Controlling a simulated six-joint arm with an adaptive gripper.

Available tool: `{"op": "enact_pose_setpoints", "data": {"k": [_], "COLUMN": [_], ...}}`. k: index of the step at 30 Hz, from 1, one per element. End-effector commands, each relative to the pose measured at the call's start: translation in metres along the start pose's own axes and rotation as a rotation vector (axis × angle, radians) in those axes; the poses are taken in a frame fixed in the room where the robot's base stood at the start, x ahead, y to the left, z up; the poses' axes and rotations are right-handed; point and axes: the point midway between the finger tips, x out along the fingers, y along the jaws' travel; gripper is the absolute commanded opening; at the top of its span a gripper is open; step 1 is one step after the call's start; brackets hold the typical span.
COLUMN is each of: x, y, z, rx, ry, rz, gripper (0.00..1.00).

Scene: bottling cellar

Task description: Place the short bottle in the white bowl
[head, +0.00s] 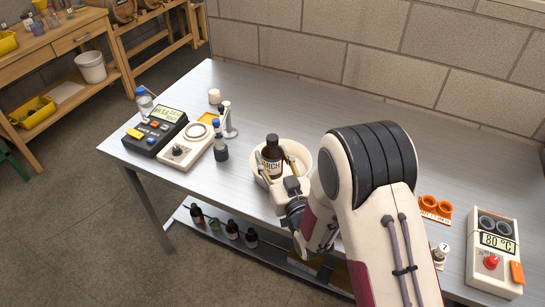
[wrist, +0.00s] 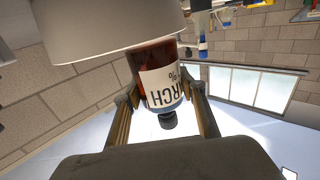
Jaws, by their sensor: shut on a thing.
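The short bottle is brown with a black cap and a white label reading "ARCH" (head: 272,150). It stands roughly upright within the rim of the white bowl (head: 305,158) in the head view. My gripper (head: 278,175) is shut on it, a finger on each side. The wrist view is upside down: the bottle (wrist: 158,85) shows cap downward between the fingers (wrist: 163,118), and the wall of the white bowl (wrist: 100,30) hides its lower part. I cannot tell whether its base touches the bowl's floor.
Right of my arm are an orange ring holder (head: 434,208) and an 80 °C heater (head: 493,268). The metal table (head: 300,100) behind the bowl is clear.

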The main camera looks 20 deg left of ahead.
Motion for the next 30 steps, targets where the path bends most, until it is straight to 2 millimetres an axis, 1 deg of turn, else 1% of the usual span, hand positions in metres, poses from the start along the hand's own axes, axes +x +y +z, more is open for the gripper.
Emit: {"op": "enact_pose_setpoints", "data": {"k": [8, 9, 11, 22, 28, 30], "x": [0.0004, -0.0001, 0.0000, 0.0000, 0.0001, -0.0037], "y": [0.0000, 0.0000, 0.0000, 0.0000, 0.0000, 0.0001], "z": [0.0043, 0.0062, 0.0058, 0.0051, -0.0008, -0.0002], "rx": [0.000, 0.000, 0.000, 0.000, 0.000, 0.000], "ry": [0.003, -0.001, 0.000, 0.000, 0.001, -0.002], "rz": [0.000, 0.000, 0.000, 0.000, 0.000, 0.000], "gripper": [0.05, 0.43, 0.57, 0.57, 0.57, 0.57]}}
